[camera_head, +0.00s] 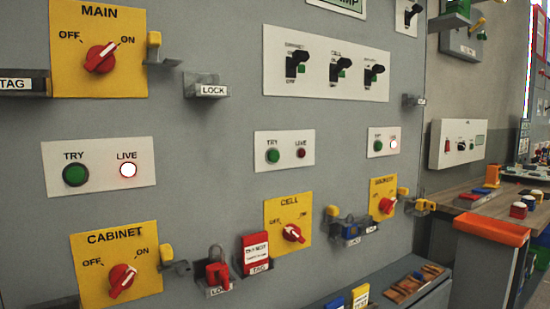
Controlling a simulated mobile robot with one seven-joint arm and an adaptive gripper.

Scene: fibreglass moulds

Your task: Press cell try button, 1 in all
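The cell try button (273,156) is a green round button on a small white plate (285,137) in the middle of the grey panel. The plate sits above the yellow CELL switch plate (273,243). The lamp (301,153) beside the button is dark red and looks unlit. The CELL switch has a red rotary knob (292,233); I cannot clearly tell which way it points. My gripper is not in view, and nothing covers the button.
Similar TRY plates are at left (98,190) and right (383,157), both with lit lamps. A red padlock (217,272) and a red tag (256,251) hang below left of the CELL plate. Holders jut from the panel. A workbench (464,200) stands at right.

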